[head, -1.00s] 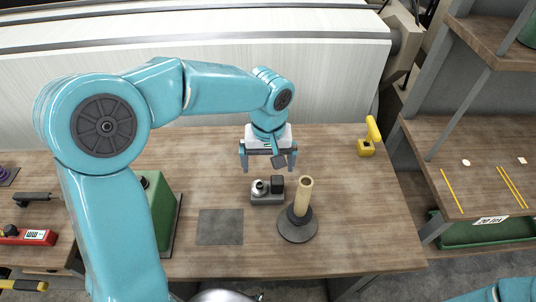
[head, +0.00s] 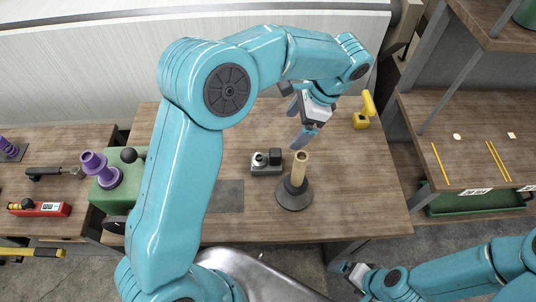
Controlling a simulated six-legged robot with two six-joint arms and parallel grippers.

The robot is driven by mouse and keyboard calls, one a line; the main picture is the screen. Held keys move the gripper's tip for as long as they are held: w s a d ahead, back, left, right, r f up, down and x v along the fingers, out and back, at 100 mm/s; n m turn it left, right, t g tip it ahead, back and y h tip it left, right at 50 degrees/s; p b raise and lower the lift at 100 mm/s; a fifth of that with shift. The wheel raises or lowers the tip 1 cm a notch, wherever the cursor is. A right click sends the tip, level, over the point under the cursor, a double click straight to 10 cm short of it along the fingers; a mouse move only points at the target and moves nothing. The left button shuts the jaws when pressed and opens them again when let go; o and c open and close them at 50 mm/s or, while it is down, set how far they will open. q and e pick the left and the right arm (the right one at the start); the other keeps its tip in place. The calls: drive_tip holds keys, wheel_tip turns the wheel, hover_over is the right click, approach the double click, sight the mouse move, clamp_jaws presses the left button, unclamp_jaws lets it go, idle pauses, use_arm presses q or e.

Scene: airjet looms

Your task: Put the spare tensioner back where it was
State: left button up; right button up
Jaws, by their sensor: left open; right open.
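A small grey device (head: 266,168) with a silver knob and a black block, which looks like the tensioner, sits on the wooden table behind a flat dark grey mat (head: 226,195). It is upright and beside the mat, not on it. My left gripper (head: 300,121) is open and empty, tilted above the table, to the right of and behind the device. My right gripper (head: 345,270) is open and empty at the bottom, in front of the table's front edge.
A tan tube (head: 299,168) stands upright on a dark round base (head: 293,194) just right of the device. A yellow tool (head: 362,120) stands at the back right. A green machine (head: 110,187) with a purple spool is at left. The table's right front is clear.

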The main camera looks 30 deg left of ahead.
sight(277, 153)
use_arm(q)
drive_tip(key=x, duration=0.3)
drive_tip(key=p+x, duration=0.1)
drive_tip(key=x, duration=0.6)
drive_tip(key=shift+s+d+f, duration=0.2)
drive_tip(key=shift+s+f, duration=0.1)
drive_tip(key=shift+f, duration=0.05)
drive_tip(key=p+x, duration=0.1)
drive_tip(key=x, duration=0.1)
drive_tip(key=p+x, duration=0.1)
drive_tip(key=x, duration=0.2)
drive_tip(key=shift+a+f+p, duration=0.15)
drive_tip(key=shift+a+p, duration=0.15)
drive_tip(key=shift+a, duration=0.05)
drive_tip(key=shift+w+d, duration=0.1)
drive_tip(key=c, duration=1.4)
